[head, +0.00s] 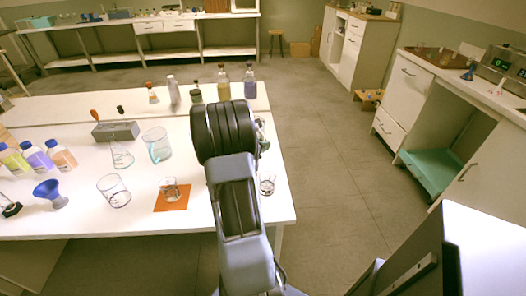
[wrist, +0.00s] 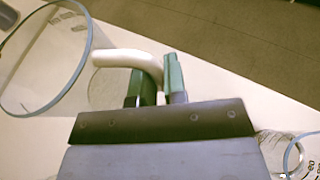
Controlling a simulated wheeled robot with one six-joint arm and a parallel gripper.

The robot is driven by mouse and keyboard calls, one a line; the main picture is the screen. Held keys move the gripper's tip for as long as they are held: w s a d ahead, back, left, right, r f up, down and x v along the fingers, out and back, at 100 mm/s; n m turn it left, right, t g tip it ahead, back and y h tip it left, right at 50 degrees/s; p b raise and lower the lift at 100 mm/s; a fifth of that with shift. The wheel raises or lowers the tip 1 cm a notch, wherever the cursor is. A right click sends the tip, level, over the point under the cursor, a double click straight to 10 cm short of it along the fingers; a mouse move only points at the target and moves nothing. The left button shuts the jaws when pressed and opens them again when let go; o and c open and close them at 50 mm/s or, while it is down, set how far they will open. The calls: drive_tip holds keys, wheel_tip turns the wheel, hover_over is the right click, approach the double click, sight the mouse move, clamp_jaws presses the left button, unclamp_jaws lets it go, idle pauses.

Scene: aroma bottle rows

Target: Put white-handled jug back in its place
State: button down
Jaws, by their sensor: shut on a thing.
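In the wrist view, the clear glass jug (wrist: 42,62) with a blue-grey rim fills the left side. Its curved white handle (wrist: 115,57) reaches right to my gripper (wrist: 156,72). The green fingers of my gripper are shut on the handle, one on each side of it. Whether the jug's base touches the table cannot be told. In the head view, my arm reaches over the right end of the white table and hides the fingers, and I cannot make out the held jug clearly.
On the table (head: 90,222), an orange mat (head: 160,205) bears a small beaker (head: 169,187). Another beaker (head: 114,190), a larger teal-tinted beaker (head: 157,146) and a grey block (head: 116,130) stand left of my arm. A small glass (head: 267,184) stands near the right edge. Several bottles stand behind.

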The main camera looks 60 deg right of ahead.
drive_tip(key=shift+a+f, duration=0.1)
drive_tip(key=shift+f, duration=1.2)
drive_tip(key=shift+f+b, duration=0.2)
drive_tip(key=shift+b, duration=0.1)
drive_tip(key=c, duration=1.2)
unclamp_jaws()
drive_tip(key=shift+r, duration=0.1)
drive_tip(key=shift+o, duration=0.2)
